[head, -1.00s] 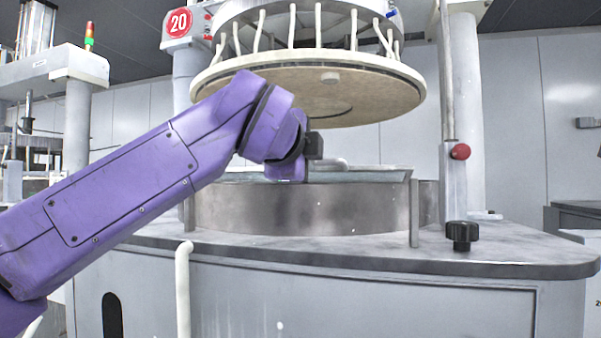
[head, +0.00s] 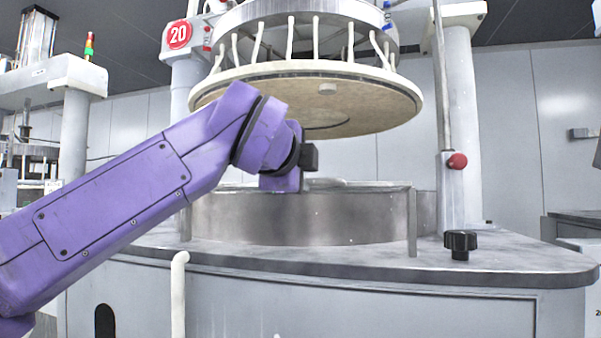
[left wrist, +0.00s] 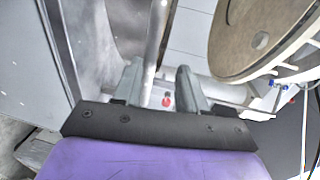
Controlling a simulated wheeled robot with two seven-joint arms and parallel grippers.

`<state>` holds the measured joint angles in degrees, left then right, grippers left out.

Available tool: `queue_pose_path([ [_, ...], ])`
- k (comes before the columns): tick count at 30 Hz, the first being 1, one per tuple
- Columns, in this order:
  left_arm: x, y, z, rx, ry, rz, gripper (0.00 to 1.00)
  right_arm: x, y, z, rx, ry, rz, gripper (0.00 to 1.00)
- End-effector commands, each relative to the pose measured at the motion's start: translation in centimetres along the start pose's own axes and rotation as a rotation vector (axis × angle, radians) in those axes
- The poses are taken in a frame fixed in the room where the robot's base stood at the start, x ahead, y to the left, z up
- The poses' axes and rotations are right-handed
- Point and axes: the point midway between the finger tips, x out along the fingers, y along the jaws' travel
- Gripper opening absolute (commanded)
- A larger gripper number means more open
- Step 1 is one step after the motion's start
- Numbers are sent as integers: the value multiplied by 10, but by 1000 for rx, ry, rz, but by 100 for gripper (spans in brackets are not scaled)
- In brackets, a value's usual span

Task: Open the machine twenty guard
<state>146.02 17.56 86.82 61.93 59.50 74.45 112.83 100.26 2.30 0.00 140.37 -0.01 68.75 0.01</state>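The guard of machine twenty appears to be the curved grey metal wall (head: 300,220) standing on the machine's table, below the raised upper platen. Its mottled face also seems to show in the left wrist view (left wrist: 122,25). My left gripper (left wrist: 162,85) is at the guard's top rim; in the head view the wrist hides its fingers. In the left wrist view the fingers are apart, with a pale bar (left wrist: 155,40) running between them. I cannot tell whether the bar is touched, or whether it is a handle or rim. My right gripper is not in view.
A post with a red knob (head: 457,161) and a black knob (head: 460,244) stand to the right. A white pipe (head: 179,290) rises in front.

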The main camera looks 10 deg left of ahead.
Motion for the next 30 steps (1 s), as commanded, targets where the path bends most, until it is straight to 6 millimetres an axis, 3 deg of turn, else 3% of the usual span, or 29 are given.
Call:
queue_pose_path([
  [12, -88, 0, 2, -1, -2, -3, 40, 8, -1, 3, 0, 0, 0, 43],
  [16, -100, 0, 2, -2, -3, -2, 40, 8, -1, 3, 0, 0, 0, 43],
  [23, -102, 0, 2, -2, -3, -1, 40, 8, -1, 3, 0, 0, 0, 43],
  [25, -102, 0, 2, 3, -3, -1, 24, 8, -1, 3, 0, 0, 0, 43],
  [27, -100, 0, 1, 62, -9, -9, 1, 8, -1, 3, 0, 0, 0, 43],
  [29, -96, 3, 0, 202, -26, -22, 0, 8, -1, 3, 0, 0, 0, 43],
  [30, -87, 10, -2, 361, -54, -29, 0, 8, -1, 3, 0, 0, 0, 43],
])
